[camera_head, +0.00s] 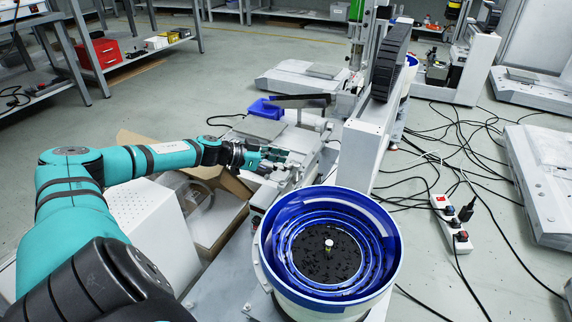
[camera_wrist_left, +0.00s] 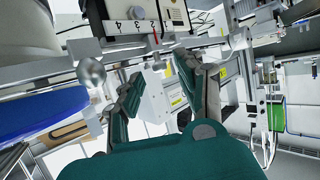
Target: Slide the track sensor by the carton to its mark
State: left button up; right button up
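The open cardboard carton (camera_head: 228,211) stands on the floor left of the machine, below my left arm; a brown strip of cardboard also shows in the left wrist view (camera_wrist_left: 66,134). My left gripper (camera_head: 272,160) is at the machine's near side, beyond the carton. In the left wrist view its two dark green fingers (camera_wrist_left: 160,75) are apart, with no held thing seen between them. Ahead of the fingertips, a metal rail (camera_wrist_left: 100,46) and a pale panel with numbered marks and a red line (camera_wrist_left: 137,27) show. I cannot surely pick out the track sensor. My right gripper is not in view.
A blue-rimmed round feeder bowl (camera_head: 386,222) stands right of the gripper, close to the machine. A blue bin (camera_head: 266,108) sits behind the gripper. A power strip (camera_head: 452,224) and loose black cables lie on the floor at the right. Shelving stands at the back left.

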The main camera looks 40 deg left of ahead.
pick_arm(q)
jog(key=shift+w+d+f, duration=0.2)
jog(key=shift+w+d, duration=0.1)
jog(key=shift+w, duration=0.25)
jog(key=shift+c, duration=0.3)
grip_shut()
